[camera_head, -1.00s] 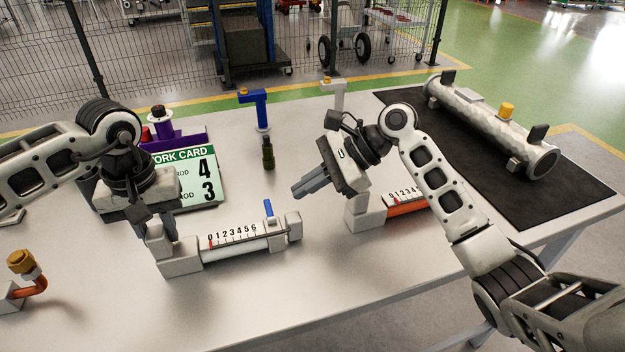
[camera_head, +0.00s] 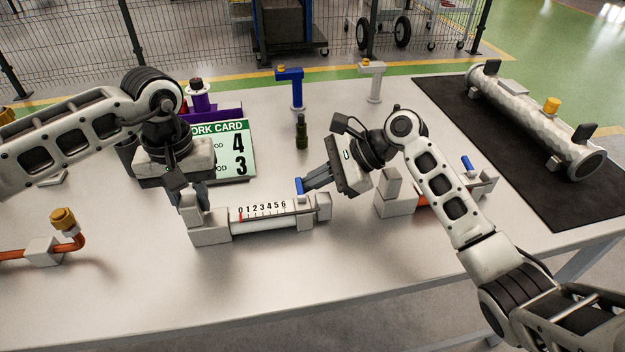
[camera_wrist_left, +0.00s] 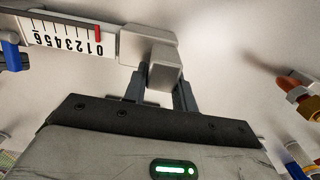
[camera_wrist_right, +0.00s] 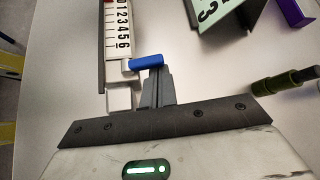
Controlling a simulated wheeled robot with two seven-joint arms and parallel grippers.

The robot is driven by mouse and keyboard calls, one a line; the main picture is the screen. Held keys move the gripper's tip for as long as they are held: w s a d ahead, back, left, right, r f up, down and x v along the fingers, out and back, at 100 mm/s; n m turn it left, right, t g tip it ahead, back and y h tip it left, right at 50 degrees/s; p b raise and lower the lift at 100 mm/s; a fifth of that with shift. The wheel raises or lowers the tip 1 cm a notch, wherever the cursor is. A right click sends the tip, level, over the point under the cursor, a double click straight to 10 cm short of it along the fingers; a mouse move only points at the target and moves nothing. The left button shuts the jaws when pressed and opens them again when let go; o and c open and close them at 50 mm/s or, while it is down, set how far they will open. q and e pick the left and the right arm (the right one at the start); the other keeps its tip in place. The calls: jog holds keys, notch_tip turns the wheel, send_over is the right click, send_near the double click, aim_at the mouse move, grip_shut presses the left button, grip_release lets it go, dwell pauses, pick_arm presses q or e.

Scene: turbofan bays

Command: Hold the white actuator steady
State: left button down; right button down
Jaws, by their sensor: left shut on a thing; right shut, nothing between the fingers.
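The white actuator (camera_head: 275,226) lies on the table, with a scale from 0 to 6, a red mark by the 0 and an upright grey block at its left end. My left gripper (camera_head: 194,198) is shut on that end block, which also shows between its fingers in the left wrist view (camera_wrist_left: 165,72). A blue lever (camera_head: 299,187) stands at the actuator's right end. My right gripper (camera_head: 306,186) is shut and empty, its fingertips right at the blue lever. In the right wrist view the lever (camera_wrist_right: 146,62) lies across the fingertips; I cannot tell if they touch.
A second actuator with an orange body (camera_head: 421,202) stands to the right, partly behind my right arm. A work card (camera_head: 235,150) reading 4 and 3, a dark green bottle-like part (camera_head: 302,135) and a blue stand (camera_head: 296,88) are behind. The table front is clear.

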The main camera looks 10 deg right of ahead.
jog(key=shift+r+n+t, duration=0.2)
jog(key=shift+n+t, duration=0.1)
jog(key=shift+t, duration=0.2)
jog(key=n+t, duration=0.1)
jog(key=r+n+t, duration=0.1)
jog(key=t, duration=0.1)
jog(key=shift+s+r+y, duration=0.1)
jog(key=shift+s+y, duration=0.2)
jog(key=shift+s, duration=0.1)
pick_arm(q)
jog(key=shift+r, duration=0.1)
pick_arm(e)
jog(key=shift+s+r+n, duration=0.1)
jog(key=shift+r+n, duration=0.15)
jog(key=shift+n, duration=0.05)
jog(key=shift+s+a+r, duration=0.1)
jog(key=shift+s, duration=0.15)
jog(key=shift+s+r+n+t+y, duration=0.25)
jog(key=shift+s+n+t+y, duration=0.15)
jog(key=shift+n+t, duration=0.55)
notch_tip(320, 180, up, 10)
